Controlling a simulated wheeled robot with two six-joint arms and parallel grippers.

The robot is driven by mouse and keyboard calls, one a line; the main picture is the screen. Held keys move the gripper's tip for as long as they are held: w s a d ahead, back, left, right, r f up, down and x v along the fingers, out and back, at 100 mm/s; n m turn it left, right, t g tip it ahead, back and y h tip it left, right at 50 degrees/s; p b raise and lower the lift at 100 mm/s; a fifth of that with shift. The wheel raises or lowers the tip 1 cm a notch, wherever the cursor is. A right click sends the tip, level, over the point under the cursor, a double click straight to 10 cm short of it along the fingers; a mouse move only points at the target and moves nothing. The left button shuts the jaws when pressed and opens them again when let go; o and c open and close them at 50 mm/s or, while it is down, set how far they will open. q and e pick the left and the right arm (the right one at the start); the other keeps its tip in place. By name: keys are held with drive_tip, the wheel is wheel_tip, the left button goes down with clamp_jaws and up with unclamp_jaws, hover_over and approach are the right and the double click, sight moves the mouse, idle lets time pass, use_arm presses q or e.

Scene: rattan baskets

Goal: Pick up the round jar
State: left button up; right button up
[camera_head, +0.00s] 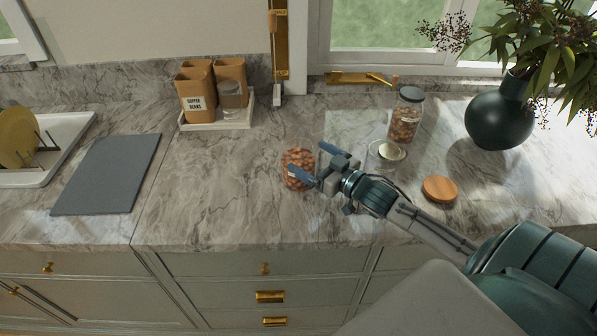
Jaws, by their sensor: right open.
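A round glass jar (296,158) filled with orange-brown nuts stands upright on the marble counter, near its middle. My right gripper (315,162) is open, at the jar's right side. Its lower finger overlaps the front of the jar in the picture, and its upper finger is at the jar's upper right. I cannot tell whether either finger touches the glass. Part of the jar is hidden behind the lower finger. My left gripper is not in view.
A taller dark-lidded jar (405,118), a low glass container (386,152), a wooden lid (440,189) and a dark vase (499,117) stand to the right. A tray (217,122) with canisters is behind left. A grey board (107,174) lies left. The counter left of the jar is clear.

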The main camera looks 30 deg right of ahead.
sight(289, 145)
drive_tip(key=shift+w+a+f+b, duration=0.2)
drive_tip(key=shift+w+b, duration=0.4)
drive_tip(key=shift+b, duration=0.25)
drive_tip(key=shift+w+a+f+b, duration=0.1)
drive_tip(key=shift+w+f+b, duration=0.05)
drive_tip(key=shift+w+b, duration=0.8)
drive_tip(key=shift+b, duration=0.15)
drive_tip(key=shift+x, duration=1.05)
drive_tip(key=shift+r, duration=0.15)
clamp_jaws()
